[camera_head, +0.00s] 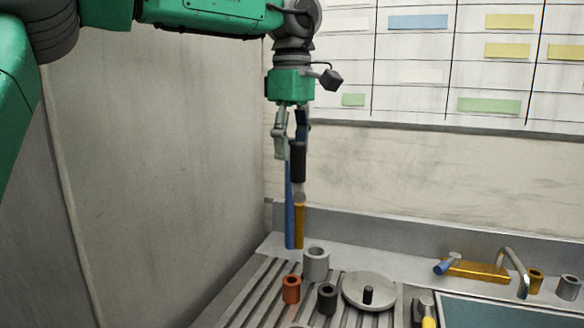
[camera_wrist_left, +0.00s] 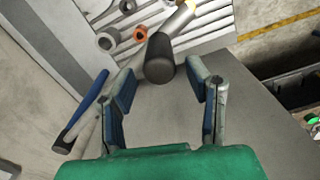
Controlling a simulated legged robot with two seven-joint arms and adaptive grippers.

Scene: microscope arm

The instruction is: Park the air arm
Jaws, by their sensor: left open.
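A slim upright piece, which I take to be the air arm, has a black grip (camera_head: 297,162), a pale joint and a yellow lower tube (camera_head: 299,226). A blue tube (camera_head: 289,208) stands beside it. My left gripper (camera_head: 290,148) points down at the black grip from above, open. In the left wrist view the black grip (camera_wrist_left: 159,62) lies ahead, between the lines of the spread fingers (camera_wrist_left: 162,78), with visible gaps on both sides. A blue tube with a dark end (camera_wrist_left: 86,112) passes outside the left finger. My right gripper is not in view.
A grey ring (camera_head: 315,264), an orange ring (camera_head: 291,290), a black ring (camera_head: 327,299) and a round grey disc (camera_head: 358,287) sit on the ribbed drainer below. A yellow bar (camera_head: 478,270) and curved tap (camera_head: 513,268) are at right. A wall stands close on the left.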

